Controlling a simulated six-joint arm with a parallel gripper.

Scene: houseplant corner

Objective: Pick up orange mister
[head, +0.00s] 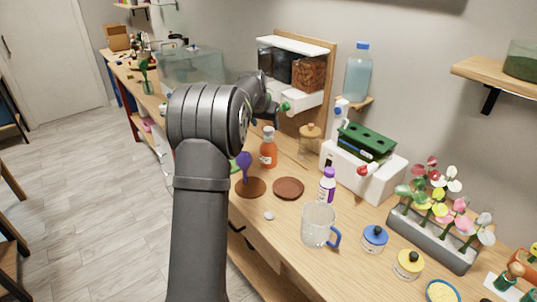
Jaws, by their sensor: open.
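The orange mister (268,149) is a small orange bottle with a pale top, standing upright on the wooden bench. My gripper (272,117) is at the end of my dark arm, above and just behind the mister in the picture. It is open and apart from the mister. Its fingers are small and partly hidden by my own wrist.
Brown saucers (289,188), a purple item (243,166), a purple-capped bottle (327,185) and a clear jug (318,225) stand nearer on the bench. A corked glass jar (309,140) and a white box (362,170) are right of the mister. A dispenser (291,70) stands behind.

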